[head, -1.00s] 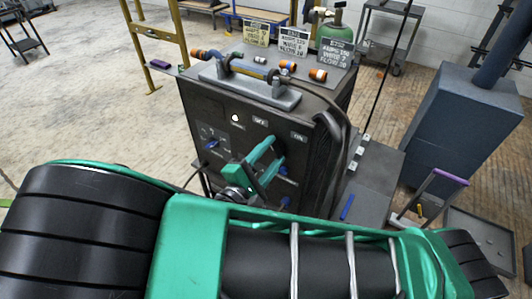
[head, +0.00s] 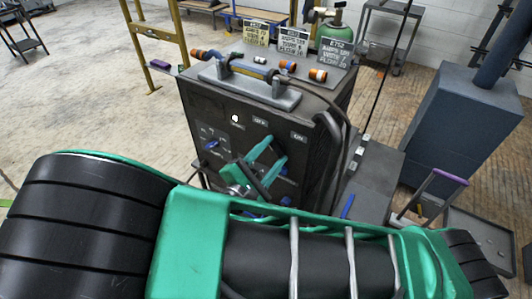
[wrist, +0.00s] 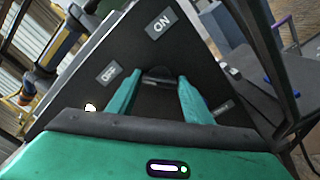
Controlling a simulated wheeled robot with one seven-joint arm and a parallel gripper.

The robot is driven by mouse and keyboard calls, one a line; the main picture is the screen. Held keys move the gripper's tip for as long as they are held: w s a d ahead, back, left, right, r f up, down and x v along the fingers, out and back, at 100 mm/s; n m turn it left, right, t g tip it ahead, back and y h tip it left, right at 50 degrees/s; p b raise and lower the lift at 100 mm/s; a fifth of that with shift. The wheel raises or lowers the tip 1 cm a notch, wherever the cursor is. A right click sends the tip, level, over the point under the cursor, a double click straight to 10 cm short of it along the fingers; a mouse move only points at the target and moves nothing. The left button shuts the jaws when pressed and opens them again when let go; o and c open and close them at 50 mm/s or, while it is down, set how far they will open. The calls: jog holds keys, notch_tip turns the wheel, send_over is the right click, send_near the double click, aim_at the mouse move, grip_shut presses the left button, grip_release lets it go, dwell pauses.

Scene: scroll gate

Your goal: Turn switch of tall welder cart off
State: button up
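The tall welder cart (head: 205,110) is a dark box with a front panel. The panel carries an OFF label (head: 260,121) at the left and an ON label (head: 299,137) at the right, with a lit white lamp (head: 235,119) nearby. My gripper (head: 268,157) reaches to the panel below these labels. In the wrist view its two green fingertips (wrist: 160,82) are apart on either side of a dark part of the switch (wrist: 158,73). Whether they press on it cannot be told. The rest of the switch is hidden by my gripper.
Hose fittings, a handle and several printed cards (head: 293,42) sit on the cart top. A small blue knob (head: 211,144) is on the panel's left. A blue-grey cabinet (head: 455,130) and a purple-handled cart (head: 445,180) stand to the right. Open floor lies at the left.

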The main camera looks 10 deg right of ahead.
jog(key=o, duration=0.3)
jog(key=v, duration=1)
jog(key=shift+s+a, duration=0.25)
jog(key=shift+a, duration=0.05)
jog(key=shift+w+d, duration=0.1)
